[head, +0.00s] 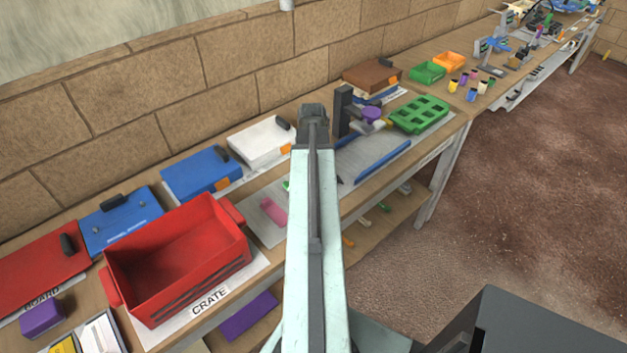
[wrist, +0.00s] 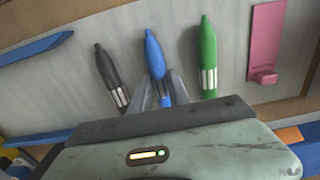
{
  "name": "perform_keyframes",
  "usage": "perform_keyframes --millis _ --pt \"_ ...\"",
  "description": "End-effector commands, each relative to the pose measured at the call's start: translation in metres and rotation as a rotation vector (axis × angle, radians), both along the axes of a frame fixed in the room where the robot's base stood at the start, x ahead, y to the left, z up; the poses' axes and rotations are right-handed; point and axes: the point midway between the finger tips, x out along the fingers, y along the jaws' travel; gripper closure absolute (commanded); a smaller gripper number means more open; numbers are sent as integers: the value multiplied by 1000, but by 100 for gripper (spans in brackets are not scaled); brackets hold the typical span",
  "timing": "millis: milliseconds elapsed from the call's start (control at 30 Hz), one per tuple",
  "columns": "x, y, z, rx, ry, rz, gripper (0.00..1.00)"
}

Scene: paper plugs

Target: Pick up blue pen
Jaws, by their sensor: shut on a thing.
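The blue pen (wrist: 154,55) is in the middle of the wrist view, with its tip toward the top. My gripper (wrist: 162,88) is shut on its lower part, one finger on each side. The pen is over or on the pale mat; I cannot tell whether it touches the mat. In the head view my arm hides the blue pen and the fingertips.
A black pen (wrist: 109,76) lies left of the blue pen and a green pen (wrist: 208,55) lies right of it. A pink item (wrist: 265,42) is farther right. In the head view, a red crate (head: 178,248) stands left of my arm and a green tray (head: 419,114) right.

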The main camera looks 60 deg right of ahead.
Motion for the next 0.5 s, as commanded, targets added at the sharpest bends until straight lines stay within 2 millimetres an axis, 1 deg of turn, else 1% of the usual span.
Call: perform_keyframes --millis 133,233,367,500 --pt "0 0 9 0 0 0 100" --pt "0 0 24 0 0 -1 100" --pt "0 0 50 0 0 -1 100" --pt "-1 0 81 0 0 -1 100"
